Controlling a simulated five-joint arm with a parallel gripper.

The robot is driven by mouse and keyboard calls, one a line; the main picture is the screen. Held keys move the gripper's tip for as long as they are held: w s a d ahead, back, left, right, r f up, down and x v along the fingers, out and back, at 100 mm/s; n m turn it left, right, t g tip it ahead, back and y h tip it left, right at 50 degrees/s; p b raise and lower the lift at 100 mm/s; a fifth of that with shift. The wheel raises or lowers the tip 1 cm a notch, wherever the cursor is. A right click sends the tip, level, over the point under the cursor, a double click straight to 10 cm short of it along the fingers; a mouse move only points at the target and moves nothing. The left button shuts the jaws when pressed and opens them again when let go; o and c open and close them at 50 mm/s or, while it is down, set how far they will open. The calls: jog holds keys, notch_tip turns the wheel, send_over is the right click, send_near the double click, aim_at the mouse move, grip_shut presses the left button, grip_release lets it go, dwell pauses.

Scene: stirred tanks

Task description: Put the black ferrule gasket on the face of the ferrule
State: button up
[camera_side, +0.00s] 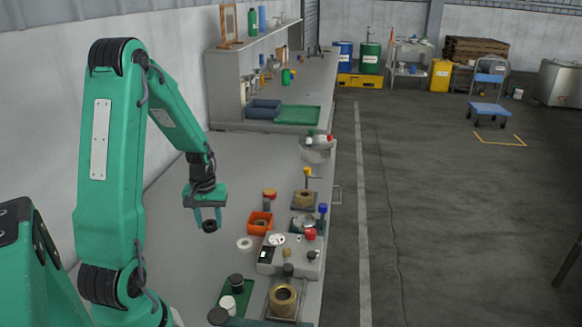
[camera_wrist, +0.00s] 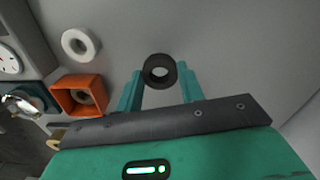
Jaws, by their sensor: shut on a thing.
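The black ferrule gasket (camera_side: 210,226) is a thick black ring. In the wrist view the gasket (camera_wrist: 148,72) sits between the tips of the two green fingers. My gripper (camera_side: 208,217) is shut on it and holds it above the grey bench, left of the orange box. The gripper (camera_wrist: 160,82) also shows in the wrist view. I cannot tell for certain which part is the ferrule. A brass ring-shaped fitting (camera_side: 283,311) stands upright on a plate at the front of the bench, and a smaller brass piece (camera_side: 304,199) stands farther back.
A white ring (camera_side: 244,244) lies flat on the bench, near an orange box (camera_side: 259,230). A grey panel with a dial (camera_side: 277,240) and knobs stands right of them. A green tray (camera_side: 298,115) is at the back. The left part of the bench is clear.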

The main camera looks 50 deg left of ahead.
aim_at(210, 224)
jog(key=shift+f, duration=1.4)
jog(key=shift+f, duration=0.15)
jog(key=o, duration=1)
jog(key=shift+c, duration=0.2)
jog(key=shift+r, duration=0.2)
notch_tip(210, 224, up, 12)
jog(key=shift+d, duration=0.1)
